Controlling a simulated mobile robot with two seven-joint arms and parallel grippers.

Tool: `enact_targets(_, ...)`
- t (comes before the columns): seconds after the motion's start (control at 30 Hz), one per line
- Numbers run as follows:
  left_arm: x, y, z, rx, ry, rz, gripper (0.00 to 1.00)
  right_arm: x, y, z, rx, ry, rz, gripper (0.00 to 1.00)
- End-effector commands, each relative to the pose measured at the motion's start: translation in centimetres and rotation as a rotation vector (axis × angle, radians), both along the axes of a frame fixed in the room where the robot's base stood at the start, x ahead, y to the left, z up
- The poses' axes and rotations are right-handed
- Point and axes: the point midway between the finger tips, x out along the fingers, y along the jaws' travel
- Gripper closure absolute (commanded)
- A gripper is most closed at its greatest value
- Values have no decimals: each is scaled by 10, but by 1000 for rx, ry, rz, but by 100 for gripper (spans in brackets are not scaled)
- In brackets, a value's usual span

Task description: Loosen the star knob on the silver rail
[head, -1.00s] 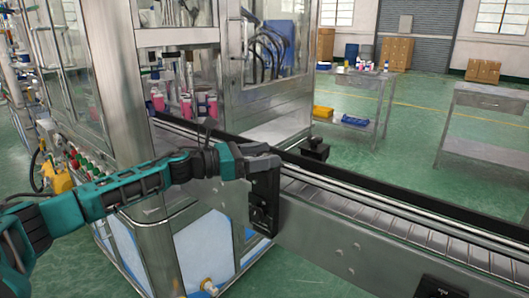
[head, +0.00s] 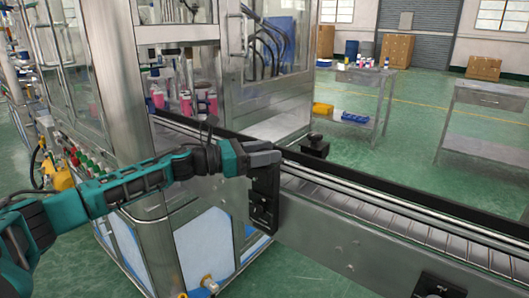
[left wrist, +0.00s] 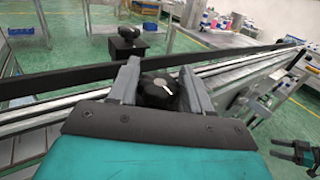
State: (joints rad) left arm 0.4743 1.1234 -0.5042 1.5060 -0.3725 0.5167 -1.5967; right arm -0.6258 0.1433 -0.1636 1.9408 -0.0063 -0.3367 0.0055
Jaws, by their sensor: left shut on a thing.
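The black star knob (left wrist: 158,90) sits between the two grey fingers of my left gripper (left wrist: 160,84) in the left wrist view, beside the silver rail (left wrist: 232,69). The fingers are shut on the knob's sides, and a light mark shows on its top. In the head view my left gripper (head: 265,158) is at the near side of the silver rail (head: 400,218), above a black bracket (head: 264,205). The knob is hidden there behind the fingers. My right gripper (left wrist: 285,150) shows small at the right edge of the left wrist view, its fingers apart and empty.
A second black knob on a block (head: 315,146) stands on the conveyor's far side. A glass-walled machine (head: 180,90) with pink-filled containers stands to the left. Another black bracket (head: 440,286) is at the lower right. Metal tables stand beyond, with open green floor between.

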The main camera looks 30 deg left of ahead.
Motion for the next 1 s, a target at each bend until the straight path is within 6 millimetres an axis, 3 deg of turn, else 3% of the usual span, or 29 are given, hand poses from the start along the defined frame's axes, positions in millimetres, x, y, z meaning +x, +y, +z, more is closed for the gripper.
enact_targets(0.37, -1, -1, -1, 0, 2, 105, 82, 0, 0, 4, 0, -1, 0, 37)
enact_targets(1.0, -1, -4, 3, -3, 1, 673, 82, 0, 0, 50, 0, -1, -1, 37)
